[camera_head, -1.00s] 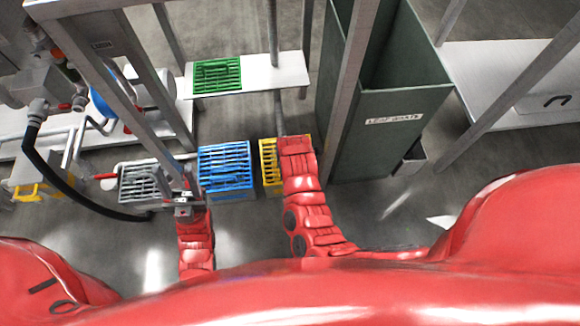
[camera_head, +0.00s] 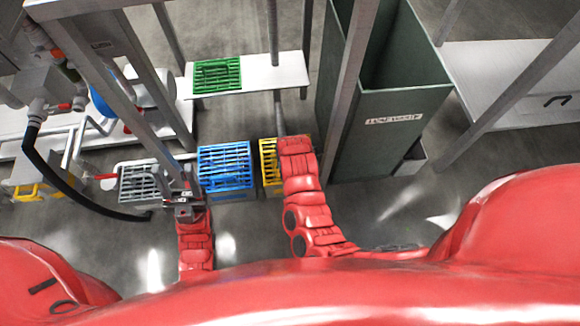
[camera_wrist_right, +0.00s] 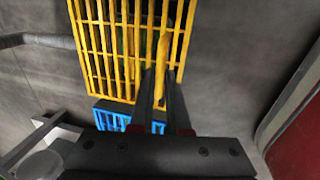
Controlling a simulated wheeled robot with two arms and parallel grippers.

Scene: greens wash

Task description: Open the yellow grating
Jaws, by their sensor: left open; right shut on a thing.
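The yellow grating (camera_head: 267,160) is in the middle of the head view, partly hidden by my right arm. The right wrist view shows its bars (camera_wrist_right: 104,45) up close, with dark gaps and something green behind them. My right gripper (camera_wrist_right: 160,82) is shut on a yellow upright piece of the grating, at its lower right part; my arm hides this gripper in the head view. My left gripper (camera_head: 183,206) is open, close to the right edge of the grey grating (camera_head: 138,182). I cannot tell whether it touches that grating.
A blue grated crate (camera_head: 226,172) stands left of the yellow grating. A green grating (camera_head: 217,76) lies on a white shelf (camera_head: 275,72) behind. A tall dark green bin (camera_head: 385,125) stands to the right. A black hose (camera_head: 60,175) and grey posts are at the left.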

